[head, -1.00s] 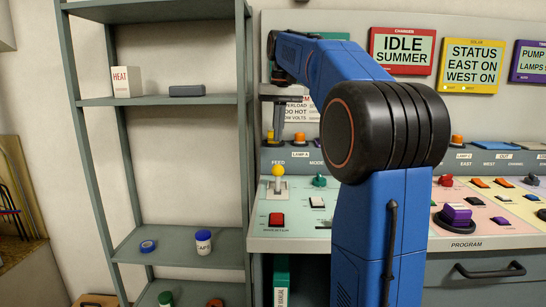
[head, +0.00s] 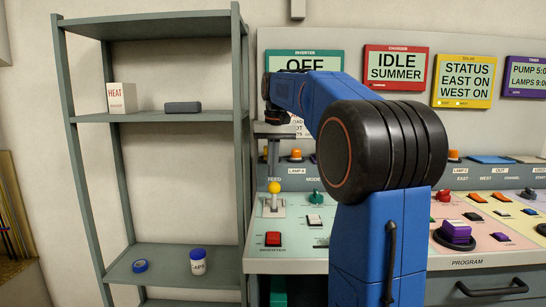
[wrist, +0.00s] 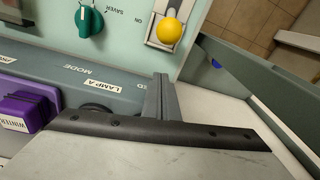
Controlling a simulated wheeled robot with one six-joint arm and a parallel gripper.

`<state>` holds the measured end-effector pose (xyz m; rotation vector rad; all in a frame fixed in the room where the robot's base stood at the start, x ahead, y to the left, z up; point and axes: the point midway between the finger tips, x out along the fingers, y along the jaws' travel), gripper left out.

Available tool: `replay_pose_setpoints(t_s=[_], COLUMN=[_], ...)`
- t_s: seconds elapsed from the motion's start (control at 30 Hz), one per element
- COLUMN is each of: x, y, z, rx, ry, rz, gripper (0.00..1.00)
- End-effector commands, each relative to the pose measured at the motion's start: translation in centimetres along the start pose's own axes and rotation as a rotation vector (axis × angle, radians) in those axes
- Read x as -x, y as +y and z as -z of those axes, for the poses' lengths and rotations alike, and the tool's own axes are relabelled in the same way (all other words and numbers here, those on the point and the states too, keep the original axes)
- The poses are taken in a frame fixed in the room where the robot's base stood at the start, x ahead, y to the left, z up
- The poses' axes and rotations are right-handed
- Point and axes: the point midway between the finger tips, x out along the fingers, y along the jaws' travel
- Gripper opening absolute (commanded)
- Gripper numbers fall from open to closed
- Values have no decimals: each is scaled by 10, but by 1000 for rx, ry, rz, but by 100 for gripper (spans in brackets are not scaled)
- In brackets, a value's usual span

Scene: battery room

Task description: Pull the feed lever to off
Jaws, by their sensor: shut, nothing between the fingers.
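The feed lever has a yellow ball knob (head: 274,187) above a pale slotted plate (head: 271,209) at the panel's left end. In the wrist view the yellow knob (wrist: 170,31) is at the top, beside "ON" lettering. My gripper (head: 273,174) points down, its fingers together and empty, just above or behind the knob in the head view. In the wrist view the fingertips (wrist: 163,79) are apart from the knob, on the side of the raised labelled strip. My blue arm hides part of the panel.
The inverter display (head: 303,62) reads OFF. A red button (head: 273,239), a white switch (head: 314,220) and a green knob (wrist: 89,21) are near the lever. A grey shelf unit (head: 243,120) stands close on the left. The raised strip (wrist: 45,82) runs behind the lever.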

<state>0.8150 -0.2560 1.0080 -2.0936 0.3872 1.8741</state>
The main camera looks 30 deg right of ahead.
Motion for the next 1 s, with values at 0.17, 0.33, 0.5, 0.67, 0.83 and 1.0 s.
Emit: replay_pose_setpoints(t_s=[0.17, 0.33, 0.5, 0.67, 0.83, 1.0], x=[-32, -27, -23, -21, -21, -21], y=[0, 0, 0, 0, 0, 0], z=[-1, -20, -33, -38, -38, -38], rx=[0, 0, 0, 0, 0, 0], ry=[-3, 2, 1, 0, 0, 1], rz=[0, 0, 0, 0, 0, 0], gripper=[0, 0, 0, 0, 0, 0])
